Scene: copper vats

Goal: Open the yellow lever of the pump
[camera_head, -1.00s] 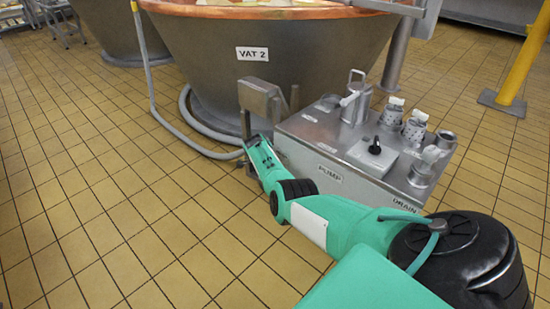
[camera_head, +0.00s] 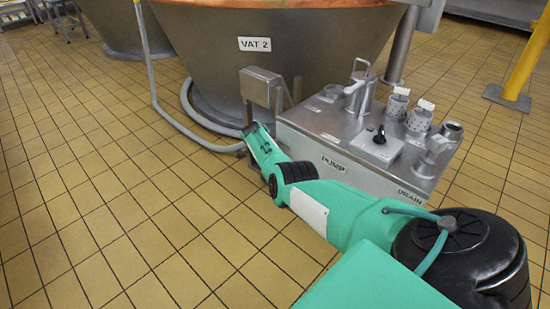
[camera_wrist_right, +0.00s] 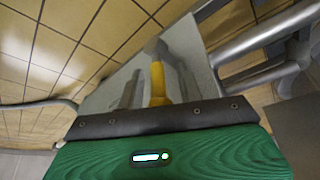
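The pump (camera_head: 345,145) is a grey metal box labelled PUMP, standing on the floor in front of VAT 2. My right arm comes in from the lower right of the head view, and its gripper end (camera_head: 257,139) is low beside the pump's left end, below a small metal box on a post. The yellow lever (camera_wrist_right: 158,84) shows in the right wrist view, upright against a grey metal surface just beyond my gripper's dark front edge. It is hidden in the head view. My left gripper is not in view.
VAT 2 (camera_head: 215,75) stands behind the pump. A grey hose (camera_head: 190,128) runs over the floor to the left of the pump. A metal box on a post (camera_head: 260,87) stands at its left end. A yellow post (camera_head: 527,65) is at right. The tiled floor at left is clear.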

